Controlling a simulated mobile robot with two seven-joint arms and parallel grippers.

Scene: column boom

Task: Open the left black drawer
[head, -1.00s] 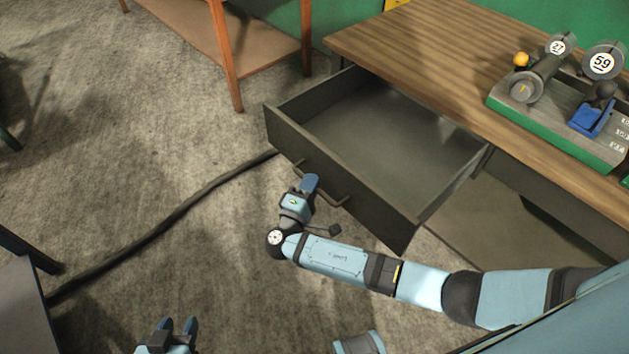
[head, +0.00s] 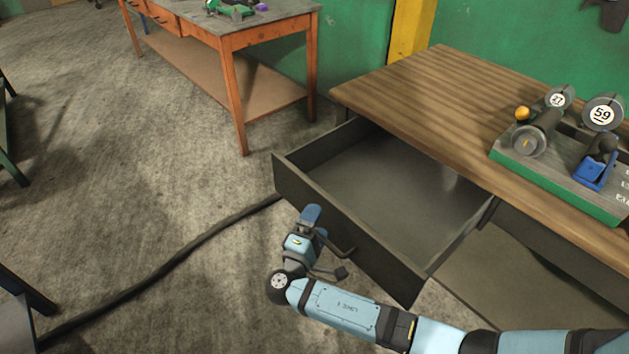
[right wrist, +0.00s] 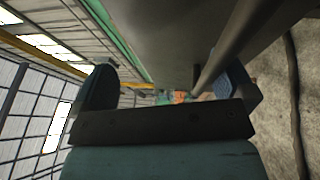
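The black drawer (head: 345,232) under the wooden-topped desk stands pulled far out, and its inside looks empty. Its dark bar handle (head: 343,249) is on the front panel. My right gripper (head: 312,216) is at the handle's left part, in front of the panel. In the right wrist view its two fingers (right wrist: 168,88) are spread apart, and the handle bar (right wrist: 242,38) runs close to the right finger. I cannot tell whether they touch. My left gripper is outside both views.
The desk top (head: 440,95) carries a green-edged control panel (head: 555,185) with levers at the right. An orange-legged workbench (head: 232,40) stands at the back left. A dark cable (head: 165,265) lies on the floor.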

